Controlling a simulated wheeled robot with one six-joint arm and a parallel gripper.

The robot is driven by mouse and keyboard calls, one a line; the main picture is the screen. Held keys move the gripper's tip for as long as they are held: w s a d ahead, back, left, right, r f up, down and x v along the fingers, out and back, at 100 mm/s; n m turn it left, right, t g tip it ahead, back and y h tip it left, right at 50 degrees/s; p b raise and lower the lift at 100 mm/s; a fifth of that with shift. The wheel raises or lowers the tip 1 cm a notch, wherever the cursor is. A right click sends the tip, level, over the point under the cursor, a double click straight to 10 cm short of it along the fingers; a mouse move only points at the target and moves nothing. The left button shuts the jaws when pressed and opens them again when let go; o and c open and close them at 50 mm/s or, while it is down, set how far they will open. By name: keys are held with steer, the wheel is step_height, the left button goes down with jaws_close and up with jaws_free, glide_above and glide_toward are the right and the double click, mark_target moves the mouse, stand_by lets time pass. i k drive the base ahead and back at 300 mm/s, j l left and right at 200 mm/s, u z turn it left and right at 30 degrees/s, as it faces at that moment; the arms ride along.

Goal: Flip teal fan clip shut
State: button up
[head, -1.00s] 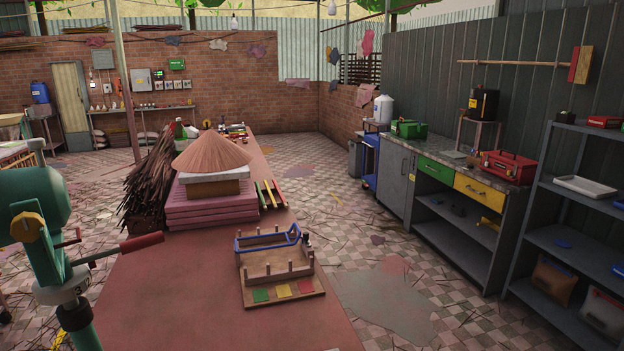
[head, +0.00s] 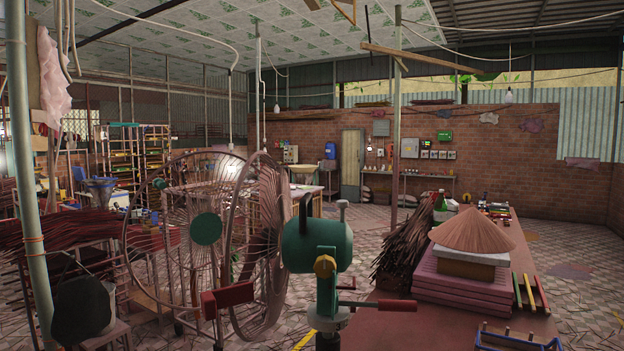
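The teal fan stands at the centre of the head view, with its teal motor housing (head: 318,245) facing me on a teal post. Its round wire cage (head: 262,255) is to the left of the housing. Another round wire guard with a teal centre disc (head: 206,229) shows further left; it looks apart from the cage, at an angle to it. A dark red block with a red handle (head: 232,294) sits at the cage's lower edge. I cannot make out a teal clip or its position. My gripper is not in view.
A grey-green pole (head: 28,200) stands at the left. Racks and stick piles crowd the left side.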

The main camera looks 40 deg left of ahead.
mark_target(212, 302)
steer(key=u, duration=2.05)
